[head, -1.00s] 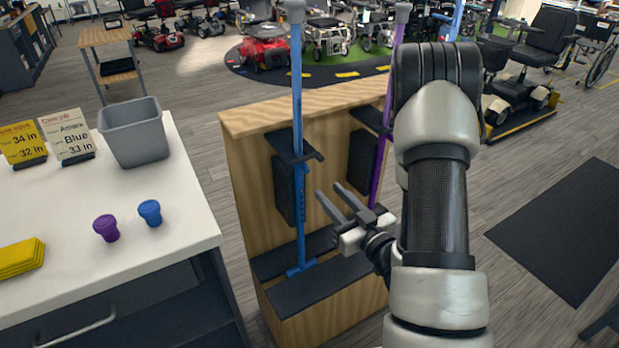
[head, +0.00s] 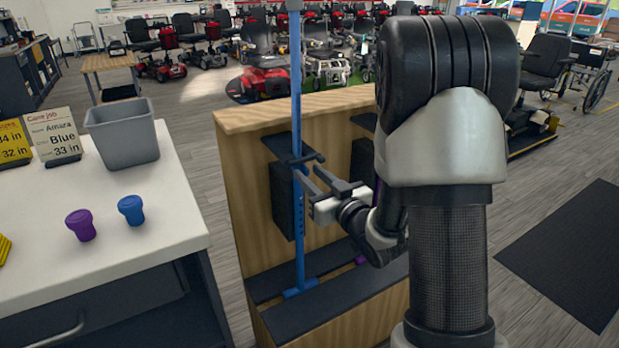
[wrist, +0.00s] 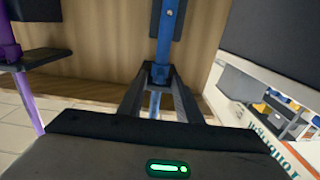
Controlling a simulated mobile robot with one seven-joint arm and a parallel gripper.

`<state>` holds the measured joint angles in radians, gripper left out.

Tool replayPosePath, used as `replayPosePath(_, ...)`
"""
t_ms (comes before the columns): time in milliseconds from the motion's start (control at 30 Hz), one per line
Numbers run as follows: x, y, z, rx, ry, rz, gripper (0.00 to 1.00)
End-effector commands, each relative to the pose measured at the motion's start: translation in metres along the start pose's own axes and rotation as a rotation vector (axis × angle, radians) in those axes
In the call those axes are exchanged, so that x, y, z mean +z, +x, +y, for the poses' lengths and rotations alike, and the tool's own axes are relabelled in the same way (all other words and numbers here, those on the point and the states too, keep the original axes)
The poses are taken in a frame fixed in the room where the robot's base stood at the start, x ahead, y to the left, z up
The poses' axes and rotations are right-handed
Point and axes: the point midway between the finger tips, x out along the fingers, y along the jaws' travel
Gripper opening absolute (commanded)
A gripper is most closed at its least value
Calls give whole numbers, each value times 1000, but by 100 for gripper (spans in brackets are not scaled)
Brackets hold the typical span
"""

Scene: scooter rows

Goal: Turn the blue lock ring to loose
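The blue cane (head: 296,90) stands upright in the wooden stand, its shaft passing a black bracket (head: 290,147). Its blue lock ring is hard to tell apart in the head view; in the wrist view a wider blue collar (wrist: 158,73) on the shaft appears to be it. My gripper (head: 308,170) is beside the shaft just below the bracket. Its two fingers are apart, and in the wrist view the shaft shows between the fingertips (wrist: 158,82). I see no clear contact with the ring. Whether the ring is tight or loose cannot be seen.
A purple cane (wrist: 10,45) stands alongside, mostly behind my arm in the head view. The wooden stand (head: 240,200) holds both. A white table (head: 150,240) at left carries a grey bin (head: 122,135), signs, a purple cap (head: 80,225) and a blue cap (head: 131,210).

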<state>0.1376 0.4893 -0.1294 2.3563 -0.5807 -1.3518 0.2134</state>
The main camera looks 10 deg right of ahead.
Motion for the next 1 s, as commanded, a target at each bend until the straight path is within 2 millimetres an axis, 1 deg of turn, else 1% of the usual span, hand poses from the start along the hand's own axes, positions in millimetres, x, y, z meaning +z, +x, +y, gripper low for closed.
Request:
replayPosePath(33,1,5,0,-1,0,-1,31)
replayPosePath(133,1,10,0,-1,1,-1,31)
replayPosePath(433,0,12,0,0,1,-1,31)
replayPosePath(567,0,12,0,0,1,-1,9)
replayPosePath(600,0,12,0,0,1,-1,3)
replayPosePath(633,0,12,0,0,1,-1,0)
replayPosePath(867,0,12,1,-7,1,-1,0)
replayPosePath(1000,1,12,4,-41,-1,-1,0)
